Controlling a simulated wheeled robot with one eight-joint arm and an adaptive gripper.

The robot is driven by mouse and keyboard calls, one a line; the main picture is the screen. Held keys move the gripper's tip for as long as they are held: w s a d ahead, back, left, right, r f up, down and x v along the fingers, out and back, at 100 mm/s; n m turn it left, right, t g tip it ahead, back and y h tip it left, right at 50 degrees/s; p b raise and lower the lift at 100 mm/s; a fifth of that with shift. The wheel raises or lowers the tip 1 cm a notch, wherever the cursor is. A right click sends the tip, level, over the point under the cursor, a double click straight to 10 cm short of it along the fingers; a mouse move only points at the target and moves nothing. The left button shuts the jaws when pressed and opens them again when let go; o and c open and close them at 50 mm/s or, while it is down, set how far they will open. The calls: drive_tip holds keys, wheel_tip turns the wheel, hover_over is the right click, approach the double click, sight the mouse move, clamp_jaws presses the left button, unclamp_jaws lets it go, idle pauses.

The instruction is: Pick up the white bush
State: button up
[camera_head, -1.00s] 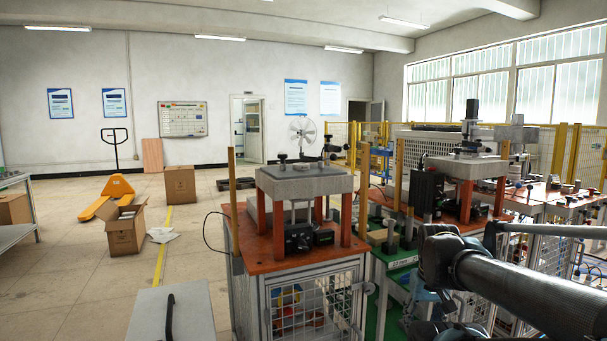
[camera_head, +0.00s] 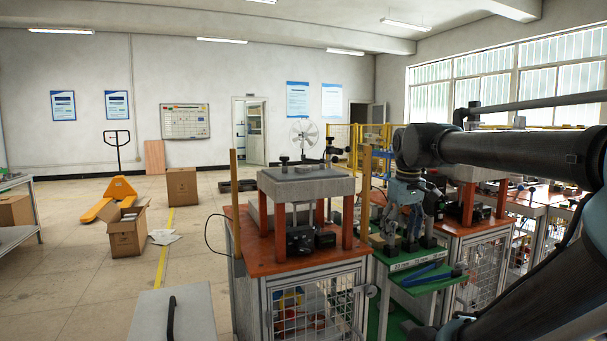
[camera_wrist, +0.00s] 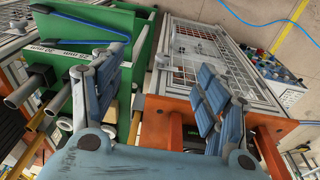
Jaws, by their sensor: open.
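My gripper (camera_head: 403,228) hangs low over the green workstation (camera_head: 405,264), right of the near press, in the head view. In the wrist view my gripper (camera_wrist: 152,80) has its two blue-grey fingers spread wide apart with nothing between them. Grey cylindrical posts (camera_wrist: 24,92) lie left of the fingers in the wrist view, on the green station side.
The near press (camera_head: 306,185) stands on an orange-topped cage bench (camera_head: 262,258) close left of my gripper. A blue tool (camera_head: 430,276) lies on the green shelf in front. Another orange bench (camera_head: 475,232) stands to the right. Open floor lies left, with cardboard boxes (camera_head: 127,236).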

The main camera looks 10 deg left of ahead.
drive_tip(key=w+a+r+n, duration=0.3)
drive_tip(key=w+a+r, duration=0.25)
drive_tip(key=r, duration=0.45)
wheel_tip(320, 180, up, 23)
drive_tip(key=n+g, duration=0.2)
drive_tip(key=n, duration=0.9)
hover_over(303, 171)
drive_tip(key=w, duration=0.3)
drive_tip(key=f, duration=1.1)
drive_tip(key=a+f, duration=0.1)
drive_tip(key=f, duration=0.5)
drive_tip(key=shift+s, duration=0.15)
drive_tip(key=c, duration=1.3)
